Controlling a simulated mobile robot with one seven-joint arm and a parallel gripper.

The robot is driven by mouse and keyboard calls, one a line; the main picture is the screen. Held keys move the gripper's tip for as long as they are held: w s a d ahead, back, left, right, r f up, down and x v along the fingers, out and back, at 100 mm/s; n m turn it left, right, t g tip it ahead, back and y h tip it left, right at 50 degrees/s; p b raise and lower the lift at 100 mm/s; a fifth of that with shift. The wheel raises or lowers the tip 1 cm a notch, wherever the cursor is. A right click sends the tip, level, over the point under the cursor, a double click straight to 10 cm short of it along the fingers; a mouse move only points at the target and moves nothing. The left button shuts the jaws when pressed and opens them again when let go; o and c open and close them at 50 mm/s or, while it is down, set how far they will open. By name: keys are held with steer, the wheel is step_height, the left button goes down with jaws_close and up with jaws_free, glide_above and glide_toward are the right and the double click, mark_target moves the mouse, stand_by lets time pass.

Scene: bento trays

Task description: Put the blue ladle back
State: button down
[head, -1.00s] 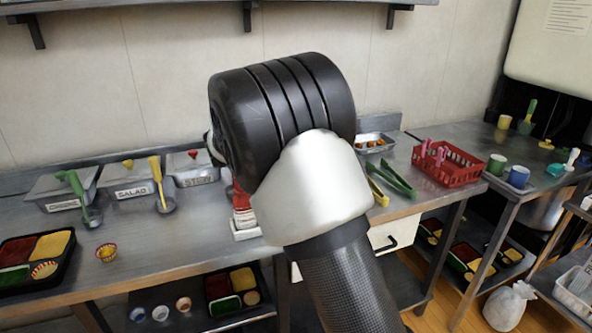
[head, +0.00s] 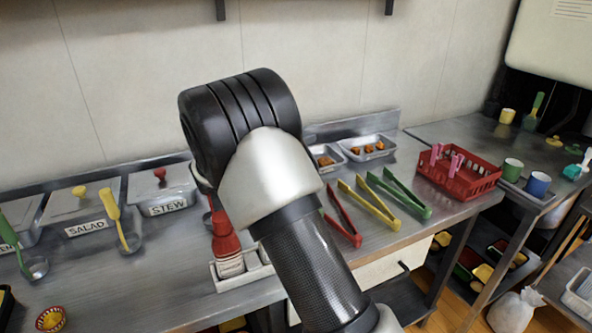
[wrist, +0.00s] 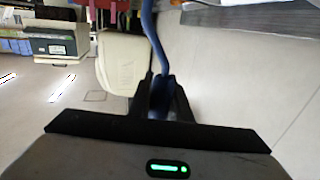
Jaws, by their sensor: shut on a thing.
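The blue ladle (wrist: 152,35) shows in the wrist view as a curved blue handle rising from between my fingers. Its bowl cannot be made out. My gripper (wrist: 162,98) is shut on this handle. In the head view my arm's dark and white links hide the gripper and the blue ladle. A green ladle (head: 8,232) and a yellow ladle (head: 116,216) stand by the lidded food pans at left. The stew pan (head: 165,198) has a red knob and is just left of my arm.
Red, yellow and green tongs (head: 398,192) lie to the right. Farther right are a red basket (head: 481,186) and green and blue cups (head: 537,184).

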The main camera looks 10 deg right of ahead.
steer(key=shift+f+b, duration=0.35)
steer(key=shift+f, duration=2.4)
steer(key=shift+f+b, duration=0.25)
steer(key=shift+b, duration=0.1)
steer(key=c, duration=1.6)
jaws_free()
steer(key=shift+r, duration=0.1)
steer(key=shift+c, duration=0.2)
steer(key=shift+r, duration=0.1)
steer(key=p+v, duration=0.1)
steer(key=v, duration=0.6)
steer(key=shift+a, duration=0.2)
steer(key=shift+s, duration=0.15)
